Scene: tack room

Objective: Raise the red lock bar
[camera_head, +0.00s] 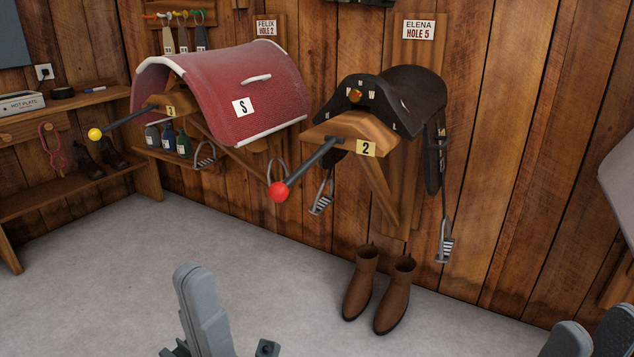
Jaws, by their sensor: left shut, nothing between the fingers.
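The red lock bar (311,164) is a dark grey rod with a red ball knob (278,192) at its lower end. It slopes down and left from the front of a wooden saddle rack (345,128) labelled 2. A dark brown saddle (415,88) sits on that rack. My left gripper (188,270) is at the bottom, its grey fingers pointing up, shut and empty. It is apart from the bar, below and left of the red knob in the picture. Grey parts of my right gripper (590,335) show at the bottom right corner, mostly cut off.
Another bar with a yellow knob (95,134) juts from the neighbouring rack under a red saddle cover (215,85). Stirrups hang near both racks, one (321,196) close to the red knob. Brown boots (378,290) stand below. A shelf bench (65,105) is left. The floor in front is clear.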

